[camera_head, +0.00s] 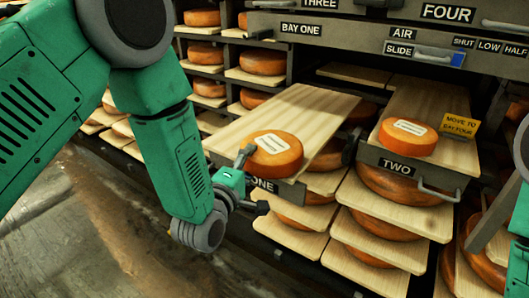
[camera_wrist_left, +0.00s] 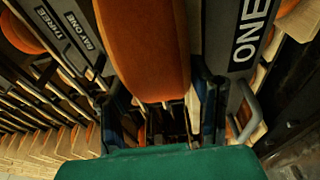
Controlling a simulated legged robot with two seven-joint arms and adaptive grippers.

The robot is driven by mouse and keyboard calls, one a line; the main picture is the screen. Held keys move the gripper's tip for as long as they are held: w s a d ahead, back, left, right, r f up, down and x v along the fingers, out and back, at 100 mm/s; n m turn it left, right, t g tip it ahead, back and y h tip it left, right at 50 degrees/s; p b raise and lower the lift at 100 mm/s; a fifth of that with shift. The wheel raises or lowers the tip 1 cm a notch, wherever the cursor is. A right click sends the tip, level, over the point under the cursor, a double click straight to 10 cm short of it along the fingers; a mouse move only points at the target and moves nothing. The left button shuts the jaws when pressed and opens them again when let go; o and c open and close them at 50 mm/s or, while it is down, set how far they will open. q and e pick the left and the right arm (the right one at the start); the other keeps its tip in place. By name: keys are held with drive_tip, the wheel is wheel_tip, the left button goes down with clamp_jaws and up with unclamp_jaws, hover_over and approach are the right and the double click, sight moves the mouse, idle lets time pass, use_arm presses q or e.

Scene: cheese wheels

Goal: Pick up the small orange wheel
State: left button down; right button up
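An orange cheese wheel (camera_head: 283,163) with a pale label on top lies flat on the pulled-out wooden board of the drawer marked ONE, near its front edge. Another orange wheel (camera_head: 401,143) with a label lies on the drawer marked TWO. My left gripper (camera_head: 252,183) is at the front left of the wheel on ONE, its fingers spread, one higher and one lower. In the left wrist view the wheel's orange side (camera_wrist_left: 145,50) shows ahead, between the open fingers (camera_wrist_left: 163,100). Whether they touch it, I cannot tell. My right gripper is not in view.
The wooden board (camera_head: 310,108) of drawer ONE sticks out of the rack. Drawer TWO has a metal handle (camera_head: 438,192). Shelves with bigger wheels (camera_head: 385,183) stand below. A panel marked AIR and SLIDE (camera_head: 400,48) is above. The floor at left is clear.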

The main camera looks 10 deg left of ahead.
use_arm(q)
drive_tip(key=shift+w+d, duration=0.1)
drive_tip(key=shift+d, duration=0.1)
drive_tip(key=shift+a+r, duration=0.1)
drive_tip(key=shift+a, duration=0.15)
drive_tip(key=r, duration=0.1)
drive_tip(key=a+r+p, duration=0.1)
drive_tip(key=r, duration=0.2)
drive_tip(key=shift+a+r+p, duration=0.3)
drive_tip(key=shift+a+r, duration=0.05)
drive_tip(key=shift+a, duration=0.05)
drive_tip(key=r, duration=0.1)
drive_tip(key=d+r, duration=0.1)
drive_tip(key=r, duration=0.1)
drive_tip(key=d+r+p, duration=0.1)
drive_tip(key=shift+r, duration=0.6)
drive_tip(key=shift+a, duration=0.85)
drive_tip(key=shift+d, duration=0.45)
drive_tip(key=shift+d+r, duration=0.2)
drive_tip(key=shift+a+r+p, duration=0.5)
drive_tip(key=shift+r+p, duration=0.3)
drive_tip(key=shift+p, duration=0.15)
drive_tip(key=shift+d+r+p, duration=0.35)
drive_tip(key=shift+r, duration=0.2)
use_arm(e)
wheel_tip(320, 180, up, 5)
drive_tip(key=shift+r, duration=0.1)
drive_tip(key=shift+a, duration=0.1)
